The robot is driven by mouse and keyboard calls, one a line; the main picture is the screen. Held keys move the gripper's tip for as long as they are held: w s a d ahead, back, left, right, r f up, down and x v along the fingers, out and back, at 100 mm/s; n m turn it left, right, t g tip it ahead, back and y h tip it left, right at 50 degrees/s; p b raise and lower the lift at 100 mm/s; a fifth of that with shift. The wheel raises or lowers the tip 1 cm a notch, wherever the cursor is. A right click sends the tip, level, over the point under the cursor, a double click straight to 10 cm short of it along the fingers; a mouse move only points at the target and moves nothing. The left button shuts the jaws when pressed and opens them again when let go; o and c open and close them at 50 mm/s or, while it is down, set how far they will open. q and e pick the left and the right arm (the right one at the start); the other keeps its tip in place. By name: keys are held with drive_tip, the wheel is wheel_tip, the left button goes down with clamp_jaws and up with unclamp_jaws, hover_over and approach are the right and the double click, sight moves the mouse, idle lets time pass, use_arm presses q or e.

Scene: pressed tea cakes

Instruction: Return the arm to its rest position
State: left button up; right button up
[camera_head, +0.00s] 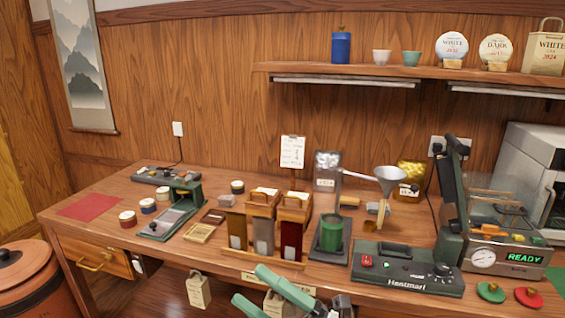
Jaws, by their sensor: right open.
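My right gripper (252,286) is at the bottom centre, in front of the table's front edge. Its two green fingers point up and left, spread apart, with nothing seen held between them. The lower part of it is cut off by the picture's bottom edge. My left gripper does not show.
The wooden table (80,235) holds a caddy (262,262) of tall packets, a green canister (332,232), a heat sealer (408,270) and a press (490,240) reading READY. A small bag (198,290) hangs at the front. A brown bin (25,280) stands left.

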drive_tip(key=d+f+m+t+h+p, duration=0.2)
drive_tip(key=d+f+m+t+h, duration=0.8)
drive_tip(key=f+m+h, duration=0.85)
drive_tip(key=s+d+f+m+g+h+p, duration=0.1)
drive_tip(key=s+d+f+m+g, duration=0.3)
drive_tip(key=s+f, duration=0.3)
drive_tip(key=s+d+f+m+g, duration=0.5)
drive_tip(key=s+d+f+m, duration=0.1)
drive_tip(key=s+f+m, duration=0.1)
drive_tip(key=shift+s+d+f+h+p, duration=0.2)
drive_tip(key=shift+s+f+h+p, duration=0.3)
drive_tip(key=shift+s, duration=0.5)
drive_tip(key=shift+f+y, duration=0.1)
drive_tip(key=shift+y, duration=0.15)
drive_tip(key=shift+c, duration=0.2)
